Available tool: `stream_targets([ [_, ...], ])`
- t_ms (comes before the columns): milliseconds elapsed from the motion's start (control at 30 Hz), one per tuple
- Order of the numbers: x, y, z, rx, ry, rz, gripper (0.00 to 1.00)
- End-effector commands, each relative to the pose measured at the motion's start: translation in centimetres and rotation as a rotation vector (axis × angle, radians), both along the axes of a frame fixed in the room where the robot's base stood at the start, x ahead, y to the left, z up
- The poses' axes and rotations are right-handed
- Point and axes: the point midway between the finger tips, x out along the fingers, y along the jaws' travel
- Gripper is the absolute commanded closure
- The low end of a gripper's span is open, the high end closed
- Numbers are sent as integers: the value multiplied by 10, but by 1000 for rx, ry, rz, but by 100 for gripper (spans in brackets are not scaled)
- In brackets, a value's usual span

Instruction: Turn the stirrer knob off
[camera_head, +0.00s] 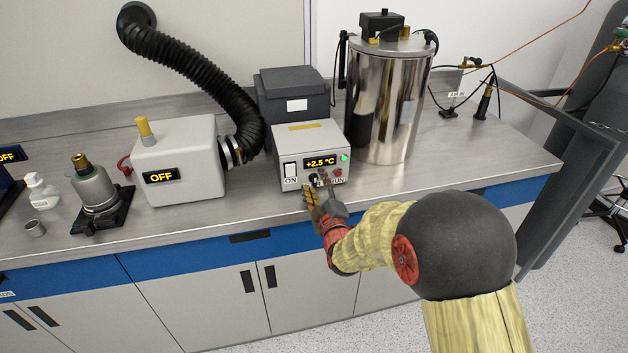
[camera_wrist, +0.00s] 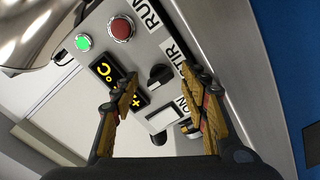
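The stirrer knob (camera_wrist: 160,76) is small and black, on the front of a light grey control box (camera_head: 288,149). A label partly reading "TIR" sits beside it in the wrist view. My gripper (camera_wrist: 156,82) is open, with its two yellow-brown fingers spread apart. The knob shows between the fingertips and beyond them; I cannot tell whether either finger touches it. In the head view my gripper (camera_head: 314,193) is at the lower front of the box and partly hides the knob area. The display (camera_head: 321,162) reads +2.5 °C, and a green light (camera_head: 345,157) is lit.
A white rocker switch (camera_head: 291,171) marked ON and a red button (camera_wrist: 122,28) marked RUN are close to the knob. A shiny metal vessel (camera_head: 386,107) stands right of the box. A white unit (camera_head: 181,160) reading OFF stands left, with a black hose.

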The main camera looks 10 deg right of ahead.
Motion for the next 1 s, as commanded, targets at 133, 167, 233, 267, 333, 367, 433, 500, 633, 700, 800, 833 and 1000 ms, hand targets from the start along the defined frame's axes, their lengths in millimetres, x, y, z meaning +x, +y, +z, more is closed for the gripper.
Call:
stream_targets([
  [133, 0, 0, 0, 1, 0, 0, 45],
  [167, 0, 0, 0, 1, 1, -1, 44],
  [233, 0, 0, -1, 1, 1, 0, 41],
  [267, 0, 0, -1, 1, 1, 0, 41],
  [333, 0, 0, -1, 1, 2, 0, 41],
  [367, 0, 0, -2, 1, 3, 1, 41],
  [433, -1, 0, -2, 1, 4, 0, 41],
  [500, -2, 0, -3, 1, 4, 1, 41],
  [633, -10, 0, -4, 1, 8, 0, 41],
  [700, -16, 0, -4, 1, 8, 0, 41],
  [800, -23, 0, -5, 1, 9, 0, 41],
  [833, -25, 0, -5, 1, 9, 0, 41],
  [1000, -37, 0, -4, 1, 7, 0, 41],
])
